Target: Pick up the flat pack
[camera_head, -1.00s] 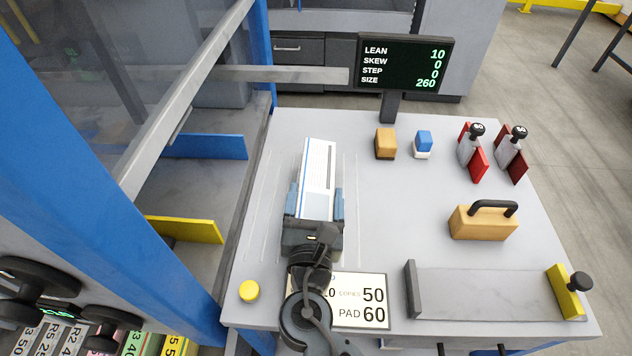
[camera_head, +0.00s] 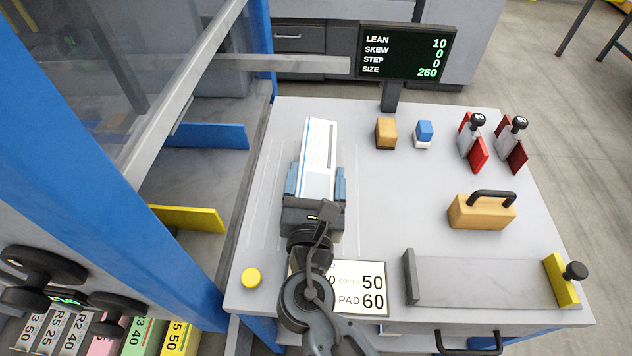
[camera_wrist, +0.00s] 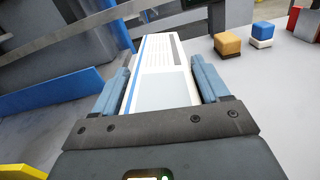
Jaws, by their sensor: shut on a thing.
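The flat pack (camera_head: 319,150) is a long, white, flat bundle with a blue stripe along its left edge and grey printing on top. It lies lengthwise away from me over the left part of the grey table. My gripper (camera_head: 316,184) is shut on its near end, with one blue-grey finger on each side. In the wrist view the pack (camera_wrist: 163,75) runs straight out between the two fingers (camera_wrist: 163,84). Its underside is hidden, so I cannot tell whether it touches the table.
A display (camera_head: 405,52) stands at the table's back. Tan and blue-white blocks (camera_head: 386,133), red-plated clamps (camera_head: 472,142), a handled tan block (camera_head: 482,211) and a grey tray (camera_head: 480,281) occupy the right. A blue post (camera_head: 110,170) and yellow plate (camera_head: 187,218) stand left. The table's middle is clear.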

